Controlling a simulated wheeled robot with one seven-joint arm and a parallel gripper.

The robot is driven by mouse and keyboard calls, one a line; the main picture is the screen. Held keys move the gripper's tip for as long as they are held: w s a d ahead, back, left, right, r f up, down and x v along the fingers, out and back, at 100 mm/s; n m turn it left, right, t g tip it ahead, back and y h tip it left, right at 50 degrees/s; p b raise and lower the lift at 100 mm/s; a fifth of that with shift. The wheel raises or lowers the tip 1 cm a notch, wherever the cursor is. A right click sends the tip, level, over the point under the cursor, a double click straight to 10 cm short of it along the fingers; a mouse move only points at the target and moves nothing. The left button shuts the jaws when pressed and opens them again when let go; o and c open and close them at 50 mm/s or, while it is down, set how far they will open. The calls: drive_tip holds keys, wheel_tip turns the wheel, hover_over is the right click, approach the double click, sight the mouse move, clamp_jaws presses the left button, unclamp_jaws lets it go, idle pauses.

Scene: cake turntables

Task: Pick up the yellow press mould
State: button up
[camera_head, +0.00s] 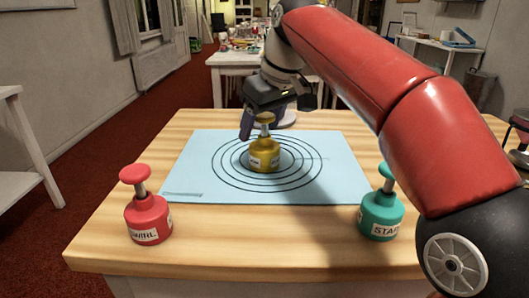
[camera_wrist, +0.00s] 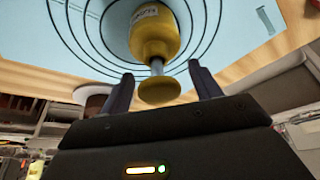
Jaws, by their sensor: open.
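The yellow press mould (camera_head: 264,154) stands upright inside the printed rings on the light blue mat (camera_head: 190,160). It has a round knob on a thin metal stem and a white label. My gripper (camera_head: 258,122) is at the height of its knob in the head view. In the wrist view the mould (camera_wrist: 154,38) is in front of the open fingers (camera_wrist: 158,88). Its knob lies between the fingertips, with a gap on each side.
A red press mould (camera_head: 147,215) labelled SWIRL stands at the front left of the wooden table (camera_head: 250,245). A teal press mould (camera_head: 381,212) stands at the front right, close to my arm. A pale round object (camera_head: 285,119) is behind my gripper.

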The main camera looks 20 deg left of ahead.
drive_tip(key=shift+c, duration=0.3)
clamp_jaws()
drive_tip(key=shift+r, duration=0.1)
